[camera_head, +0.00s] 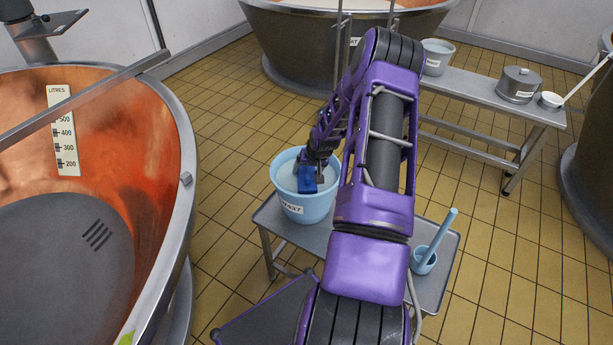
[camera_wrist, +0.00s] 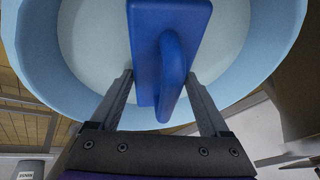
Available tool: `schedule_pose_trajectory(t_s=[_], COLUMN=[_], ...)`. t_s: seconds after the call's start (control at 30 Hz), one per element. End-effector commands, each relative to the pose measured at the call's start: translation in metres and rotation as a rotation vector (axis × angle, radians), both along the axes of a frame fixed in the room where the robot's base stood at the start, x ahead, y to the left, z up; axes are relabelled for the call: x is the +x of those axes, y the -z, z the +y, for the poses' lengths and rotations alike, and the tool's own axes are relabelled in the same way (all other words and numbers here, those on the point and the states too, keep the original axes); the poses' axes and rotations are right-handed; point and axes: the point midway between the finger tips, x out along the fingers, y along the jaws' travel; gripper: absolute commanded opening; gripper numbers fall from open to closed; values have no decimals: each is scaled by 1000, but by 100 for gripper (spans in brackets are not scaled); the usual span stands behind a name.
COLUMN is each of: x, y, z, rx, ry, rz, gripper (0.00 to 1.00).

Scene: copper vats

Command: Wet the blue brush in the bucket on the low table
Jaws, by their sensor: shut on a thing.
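The light blue bucket (camera_head: 306,209) stands on the low grey table (camera_head: 338,255), with a label on its front. My gripper (camera_head: 311,166) reaches down over the bucket and is shut on the blue brush (camera_head: 307,180). In the wrist view the brush (camera_wrist: 150,20) has a flat block and a raised loop handle between the two fingers of my gripper (camera_wrist: 161,80). The bucket's wall (camera_wrist: 282,40) curves around it, with pale liquid (camera_wrist: 90,40) inside. The brush is within the bucket's opening; I cannot tell if its underside touches the liquid.
A light blue dipper (camera_head: 425,260) with an upright handle stands on the low table, right of my arm. A large copper vat (camera_head: 130,130) fills the left. A bench (camera_head: 480,95) at the back right carries a bucket (camera_head: 437,57) and a lidded pot (camera_head: 518,85). Tiled floor lies between.

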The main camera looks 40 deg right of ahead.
Motion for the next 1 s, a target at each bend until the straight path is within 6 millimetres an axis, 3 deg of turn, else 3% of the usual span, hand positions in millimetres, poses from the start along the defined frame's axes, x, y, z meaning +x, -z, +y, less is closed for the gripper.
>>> schedule_pose_trajectory(t_s=[0.47, 1.0], x=[-7, -7], y=[-10, -105], z=[-3, -3], rx=[-1, -2], ry=[7, 6], rz=[-3, -2], gripper=[28, 28])
